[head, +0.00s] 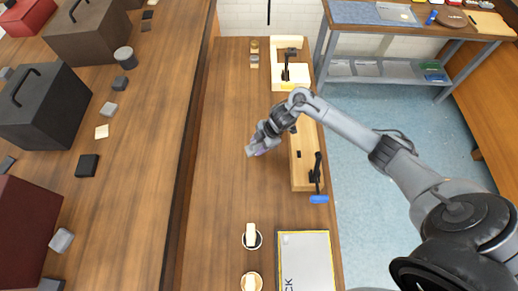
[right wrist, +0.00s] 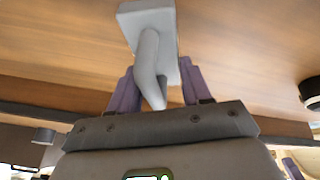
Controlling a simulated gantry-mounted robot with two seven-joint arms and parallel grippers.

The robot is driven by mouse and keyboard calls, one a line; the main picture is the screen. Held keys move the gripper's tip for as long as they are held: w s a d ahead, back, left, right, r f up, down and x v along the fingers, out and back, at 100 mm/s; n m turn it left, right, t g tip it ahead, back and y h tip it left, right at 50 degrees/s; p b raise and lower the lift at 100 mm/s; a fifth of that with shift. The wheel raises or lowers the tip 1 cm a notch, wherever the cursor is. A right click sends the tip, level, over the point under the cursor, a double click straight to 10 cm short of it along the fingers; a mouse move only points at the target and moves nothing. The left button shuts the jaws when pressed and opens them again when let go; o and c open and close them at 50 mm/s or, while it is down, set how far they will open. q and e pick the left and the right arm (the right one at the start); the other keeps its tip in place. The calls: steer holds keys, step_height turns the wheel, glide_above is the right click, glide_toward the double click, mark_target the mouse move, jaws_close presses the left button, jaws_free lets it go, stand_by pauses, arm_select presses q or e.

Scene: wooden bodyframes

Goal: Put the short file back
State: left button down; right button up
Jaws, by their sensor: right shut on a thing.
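My right gripper (head: 261,144) reaches in from the right over the middle of the long wooden bench, its fingers pointing left. In the right wrist view its purple fingers are shut around a grey tool (right wrist: 148,62) with a curved handle and a flat pale block at the far end. The tool also shows in the head view (head: 250,150) as a small pale piece at the fingertips. I cannot tell for certain that it is the short file. It seems held above the bench top; the exact height is unclear. My left gripper is not in view.
Pale wooden frames with black clamps (head: 302,165) line the bench's right edge. A white, yellow-edged board (head: 305,262) lies at the near right, beside round holders with cream pieces (head: 251,237). The bench (head: 220,190) is bare left of the gripper. Dark boxes (head: 42,105) stand far left.

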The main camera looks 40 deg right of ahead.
step_height(320, 180, down, 4)
steer(key=shift+r+b, duration=0.15)
steer(key=shift+b, duration=0.15)
steer(key=shift+d, duration=0.1)
steer(key=shift+f, duration=0.2)
steer(key=o, duration=1.3)
steer(key=shift+r, duration=0.1)
